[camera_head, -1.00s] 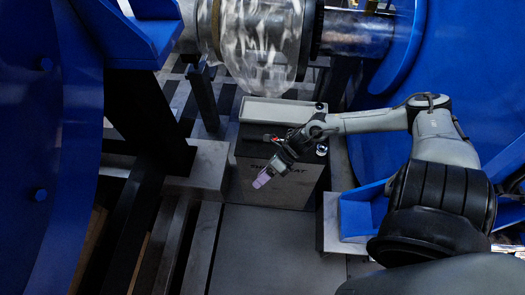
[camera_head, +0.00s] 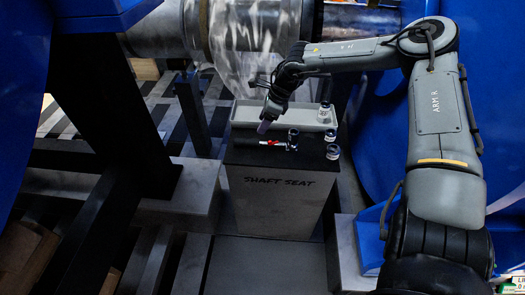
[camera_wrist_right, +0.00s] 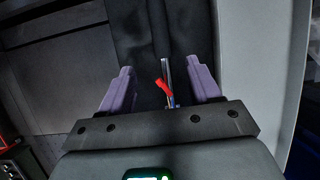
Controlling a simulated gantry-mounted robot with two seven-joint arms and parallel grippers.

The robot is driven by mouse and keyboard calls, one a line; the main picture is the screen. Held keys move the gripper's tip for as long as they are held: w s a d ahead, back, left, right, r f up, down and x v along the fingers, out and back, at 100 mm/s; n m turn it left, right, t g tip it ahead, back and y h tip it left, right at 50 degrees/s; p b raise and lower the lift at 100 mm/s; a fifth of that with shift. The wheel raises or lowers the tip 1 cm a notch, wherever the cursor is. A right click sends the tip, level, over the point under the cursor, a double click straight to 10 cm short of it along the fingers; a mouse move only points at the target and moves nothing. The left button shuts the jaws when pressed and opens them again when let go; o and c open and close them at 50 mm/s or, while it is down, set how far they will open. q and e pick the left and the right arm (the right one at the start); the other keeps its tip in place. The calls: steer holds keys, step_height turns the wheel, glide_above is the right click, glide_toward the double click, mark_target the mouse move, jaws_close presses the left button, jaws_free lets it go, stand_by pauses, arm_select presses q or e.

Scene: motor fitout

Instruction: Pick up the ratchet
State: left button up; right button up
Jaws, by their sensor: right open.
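The ratchet (camera_head: 277,143), with a silver shaft and a red part, lies on the dark top of the pedestal marked SHAFT SEAT. My right gripper (camera_head: 264,126) has purple fingers and points down close above the pedestal top, just behind the ratchet's red part in the head view. In the right wrist view the fingers (camera_wrist_right: 160,72) are spread apart. The ratchet (camera_wrist_right: 166,78) shows in the gap between them, and its near end is hidden by the gripper body. I cannot tell whether the fingers touch it. My left gripper is not in view.
The pedestal (camera_head: 270,205) has a pale tray (camera_head: 250,113) along its back edge. Small dark-and-silver cylindrical parts (camera_head: 332,151) stand at its right side. A large shiny shaft housing (camera_head: 250,40) is behind and above. Blue structures stand on both sides.

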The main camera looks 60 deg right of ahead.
steer(key=b, duration=0.2)
glide_above(254, 140)
steer(key=s, duration=0.2)
steer(key=f, duration=0.4)
steer(key=shift+s+d+f, duration=0.1)
steer(key=shift+s+d, duration=0.05)
steer(key=shift+d, duration=0.15)
steer(key=shift+w+a+f, duration=0.1)
steer(key=shift+w+f, duration=0.2)
steer(key=shift+f, duration=0.25)
steer(key=b+x, duration=0.3)
steer(key=shift+s+f, duration=0.1)
steer(key=shift+f, duration=0.35)
steer(key=shift+w+f+b, duration=0.35)
steer(key=shift+f+b, duration=0.1)
steer(key=shift+f, duration=0.15)
steer(key=shift+c, duration=0.3)
steer(key=c, duration=1)
jaws_close()
steer(key=shift+r, duration=0.15)
